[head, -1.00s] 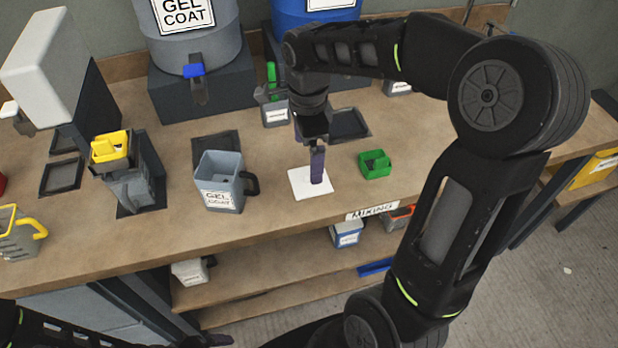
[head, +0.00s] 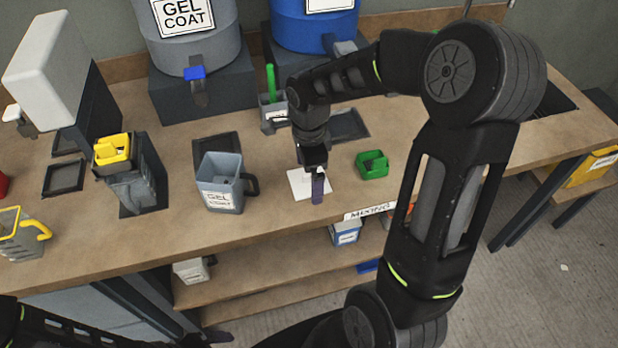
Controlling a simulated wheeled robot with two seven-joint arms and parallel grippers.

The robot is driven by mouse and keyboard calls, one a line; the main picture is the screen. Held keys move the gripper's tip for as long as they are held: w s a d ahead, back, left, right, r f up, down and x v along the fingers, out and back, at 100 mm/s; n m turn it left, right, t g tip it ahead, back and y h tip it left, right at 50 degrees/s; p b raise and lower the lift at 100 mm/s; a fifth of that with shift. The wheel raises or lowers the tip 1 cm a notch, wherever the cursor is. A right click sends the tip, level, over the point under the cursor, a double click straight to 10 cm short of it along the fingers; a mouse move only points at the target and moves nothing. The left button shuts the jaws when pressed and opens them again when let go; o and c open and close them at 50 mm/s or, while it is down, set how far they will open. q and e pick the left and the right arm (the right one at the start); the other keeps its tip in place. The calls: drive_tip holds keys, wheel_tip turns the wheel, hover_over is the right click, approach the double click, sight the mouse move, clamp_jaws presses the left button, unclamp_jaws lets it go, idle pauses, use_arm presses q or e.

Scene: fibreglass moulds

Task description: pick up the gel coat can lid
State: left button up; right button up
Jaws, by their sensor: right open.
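A grey can labelled GEL COAT (head: 221,186) stands upright with an open top and a dark handle on the bench. I cannot make out a lid for it with certainty. A yellow top piece (head: 113,150) sits on a grey container at the left. My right gripper (head: 317,190) is open and points down over a white sheet (head: 304,184), between the grey can and the green piece. Whether it touches the sheet is unclear. A dark tip of my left gripper (head: 216,339) shows at the bottom edge.
Large grey (head: 185,40) and blue (head: 313,30) drums stand on dark blocks at the back. A yellow-handled jug (head: 22,236) stands at the left. Dark square trays lie behind the grey can and the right gripper. A lower shelf (head: 245,272) holds small containers. The bench front is mostly clear.

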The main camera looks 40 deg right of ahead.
sight(310, 174)
idle(0.6)
drive_tip(key=c, duration=1.3)
wheel_tip(310, 174, up, 9)
drive_tip(key=shift+b, duration=0.75)
drive_tip(key=shift+r, duration=0.5)
